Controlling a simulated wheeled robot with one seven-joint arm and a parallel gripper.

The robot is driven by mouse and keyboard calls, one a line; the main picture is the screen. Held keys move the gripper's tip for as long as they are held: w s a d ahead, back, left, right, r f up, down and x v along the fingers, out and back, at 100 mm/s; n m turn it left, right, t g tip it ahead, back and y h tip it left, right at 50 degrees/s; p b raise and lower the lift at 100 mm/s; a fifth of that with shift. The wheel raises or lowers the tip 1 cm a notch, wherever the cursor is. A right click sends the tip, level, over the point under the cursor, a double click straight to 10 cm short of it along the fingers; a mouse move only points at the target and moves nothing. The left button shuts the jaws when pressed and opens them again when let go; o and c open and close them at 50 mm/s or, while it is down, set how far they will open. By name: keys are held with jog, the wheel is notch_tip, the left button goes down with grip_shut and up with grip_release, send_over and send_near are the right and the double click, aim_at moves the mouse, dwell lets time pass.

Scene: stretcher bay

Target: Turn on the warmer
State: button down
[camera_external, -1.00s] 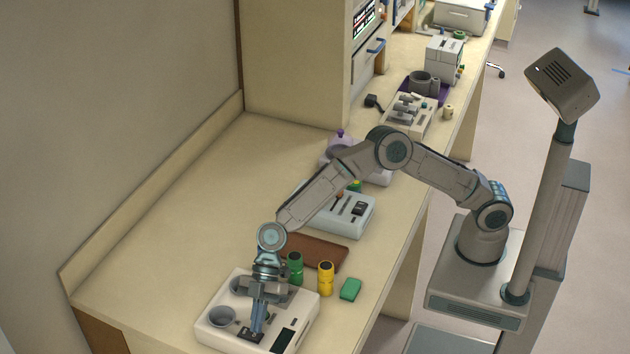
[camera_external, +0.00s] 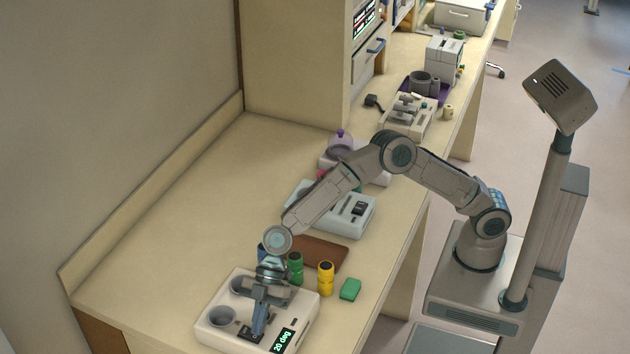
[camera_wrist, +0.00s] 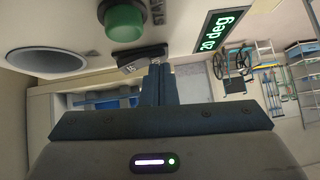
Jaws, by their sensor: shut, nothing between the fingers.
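The warmer (camera_external: 210,335) is a cream box at the front of the counter. It has two grey round wells, and one well (camera_wrist: 47,60) fills the left of the wrist view. Its display (camera_external: 283,341) is lit and reads "20 deg"; it also shows in the wrist view (camera_wrist: 221,30). A green round button (camera_wrist: 124,22) and a black rocker switch (camera_wrist: 140,59) are beside the display. My gripper (camera_external: 259,331) is shut and empty, pointing down, with its fingertips (camera_wrist: 157,72) at the switch. I cannot tell whether they touch it.
A green bottle (camera_external: 295,267), a yellow bottle (camera_external: 326,278) and a green block (camera_external: 350,289) stand close behind the warmer. A brown board (camera_external: 322,252) and another pale device (camera_external: 347,215) lie farther back. The counter's left side is clear.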

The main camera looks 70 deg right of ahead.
jog(key=shift+w+r, duration=0.2)
jog(key=shift+w, duration=0.55)
jog(key=shift+r, duration=0.3)
jog(key=r, duration=0.4)
jog(key=shift+s+d, duration=0.2)
jog(key=shift+s, duration=0.1)
jog(key=s+b+v, duration=0.1)
jog(key=b+v, duration=0.1)
jog(key=v, duration=0.7)
jog(key=shift+s, duration=0.35)
jog(key=shift+d, duration=0.1)
